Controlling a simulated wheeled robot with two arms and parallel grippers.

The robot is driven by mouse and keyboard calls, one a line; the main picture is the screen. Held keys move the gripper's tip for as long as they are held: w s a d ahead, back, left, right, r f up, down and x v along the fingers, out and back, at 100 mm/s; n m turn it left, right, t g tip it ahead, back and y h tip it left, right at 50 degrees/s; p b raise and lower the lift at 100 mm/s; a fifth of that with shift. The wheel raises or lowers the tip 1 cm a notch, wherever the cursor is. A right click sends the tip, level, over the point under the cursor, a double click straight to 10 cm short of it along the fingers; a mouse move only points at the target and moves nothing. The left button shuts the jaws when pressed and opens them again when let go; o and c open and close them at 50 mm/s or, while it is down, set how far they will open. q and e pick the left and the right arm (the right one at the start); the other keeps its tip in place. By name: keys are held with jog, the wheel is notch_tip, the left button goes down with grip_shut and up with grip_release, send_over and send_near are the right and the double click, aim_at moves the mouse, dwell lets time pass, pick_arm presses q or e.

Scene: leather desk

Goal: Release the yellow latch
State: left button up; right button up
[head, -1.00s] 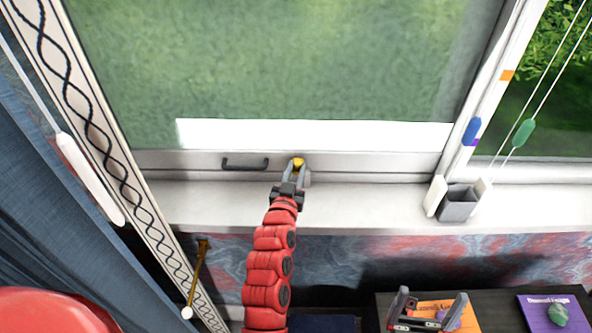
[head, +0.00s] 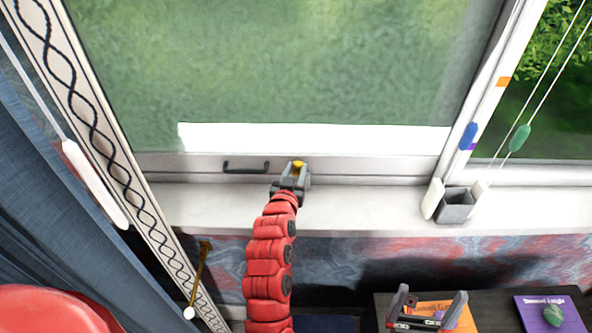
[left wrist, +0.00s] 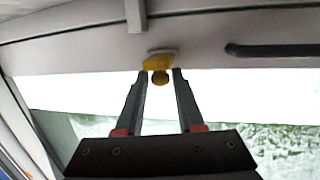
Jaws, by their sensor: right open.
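The yellow latch (head: 298,164) sits on the window's bottom rail, right of a dark handle (head: 245,166). In the left wrist view the latch (left wrist: 158,62) is a yellow piece with a round knob hanging below it in the picture. My left gripper (head: 293,170) is at the latch. In the left wrist view its two fingers (left wrist: 159,78) stand apart on either side of the knob, with a gap visible on both sides. My right gripper (head: 428,300) is open and empty at the lower right, above the dark desk.
A grey holder (head: 457,205) stands on the white sill (head: 370,208) to the right. A purple book (head: 552,314) with a green object (head: 555,315) and an orange booklet (head: 450,312) lie on the desk. A blue curtain (head: 40,200) hangs at the left.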

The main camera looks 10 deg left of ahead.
pick_arm(q)
jog(key=shift+o, duration=1.2)
jog(key=s+r+p, duration=0.2)
jog(key=s+p, duration=0.5)
jog(key=s, duration=1)
jog(key=shift+r, duration=0.3)
jog(key=shift+s, duration=0.15)
